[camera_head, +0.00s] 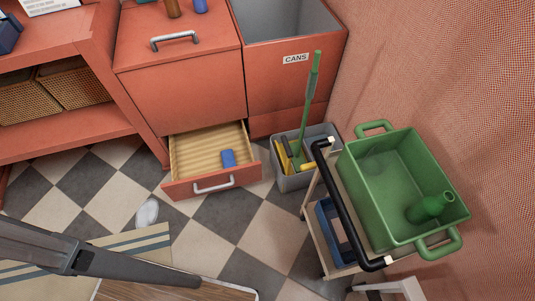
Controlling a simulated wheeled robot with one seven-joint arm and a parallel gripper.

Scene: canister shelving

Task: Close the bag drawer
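The open drawer (183,187) is low in the red cabinet, under a closed red front with a metal handle. It is pulled well out toward me over the checkered floor. It has a pale slatted inside, a red front and a silver handle (213,184). A small blue object (228,158) lies in it near the front right. No label shows on this drawer. A dark grey bar, which may be part of my arm, reaches in from the lower left, apart from the drawer. I cannot make out my gripper's fingers.
A grey caddy (291,183) with a green-handled tool stands close to the drawer's right. A cart (345,205) carrying a green tub (385,215) with a green bottle is farther right. A striped mat (120,250) and a whitish object (147,213) lie on the floor in front of the drawer.

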